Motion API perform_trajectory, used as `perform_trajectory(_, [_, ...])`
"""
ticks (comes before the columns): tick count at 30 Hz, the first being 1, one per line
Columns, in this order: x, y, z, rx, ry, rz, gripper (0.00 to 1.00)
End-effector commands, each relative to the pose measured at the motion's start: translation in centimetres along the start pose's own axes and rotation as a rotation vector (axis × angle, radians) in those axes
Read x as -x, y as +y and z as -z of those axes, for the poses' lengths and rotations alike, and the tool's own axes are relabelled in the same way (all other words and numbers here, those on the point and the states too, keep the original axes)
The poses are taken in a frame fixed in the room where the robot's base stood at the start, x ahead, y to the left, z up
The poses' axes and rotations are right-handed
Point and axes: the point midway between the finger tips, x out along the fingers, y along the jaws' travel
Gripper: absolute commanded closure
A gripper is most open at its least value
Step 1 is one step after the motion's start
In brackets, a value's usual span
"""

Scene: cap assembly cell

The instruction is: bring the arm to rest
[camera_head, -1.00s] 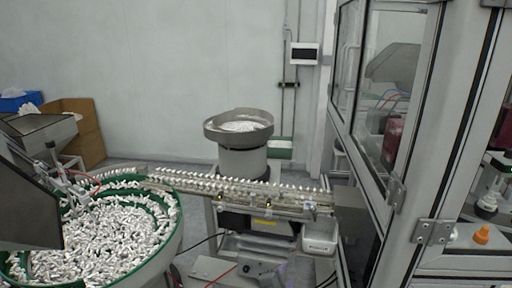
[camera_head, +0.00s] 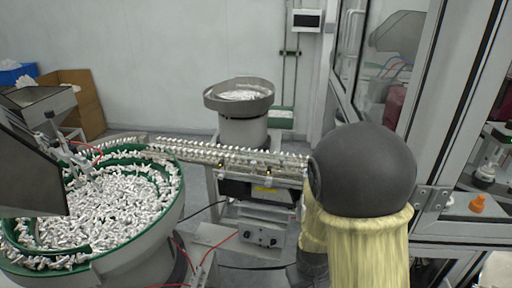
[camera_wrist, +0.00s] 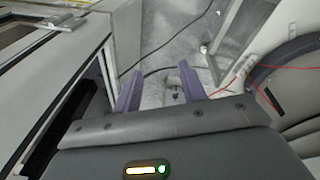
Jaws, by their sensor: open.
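My gripper (camera_wrist: 160,88) shows in the wrist view with its two purple-grey fingers spread apart. Nothing is held between them; the floor and some grey fittings show beyond. In the head view my arm stands at the lower right, with a dark rounded joint and a pale yellow sleeve. It hides part of the feeder rail's right end and the cabinet base. The gripper itself is not seen in the head view.
A large green-rimmed bowl (camera_head: 166,222) full of white caps stands at left. A feeder rail (camera_head: 225,157) runs right from it, before a smaller grey bowl (camera_head: 243,130). A glazed cabinet (camera_head: 425,100) stands at right. Red cables (camera_wrist: 285,68) show near the gripper.

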Motion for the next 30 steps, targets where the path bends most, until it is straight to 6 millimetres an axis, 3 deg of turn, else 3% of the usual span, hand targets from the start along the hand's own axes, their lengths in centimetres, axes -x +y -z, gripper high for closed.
perform_trajectory(6, [5.7, 0.9, -1.5, -0.165, 0.046, 0.067, 0.58])
perform_trajectory(12, [8.8, 1.6, -3.0, -0.253, 0.065, 0.065, 0.58])
perform_trajectory(30, [9.1, 1.6, -3.2, -0.262, 0.065, 0.063, 0.58])
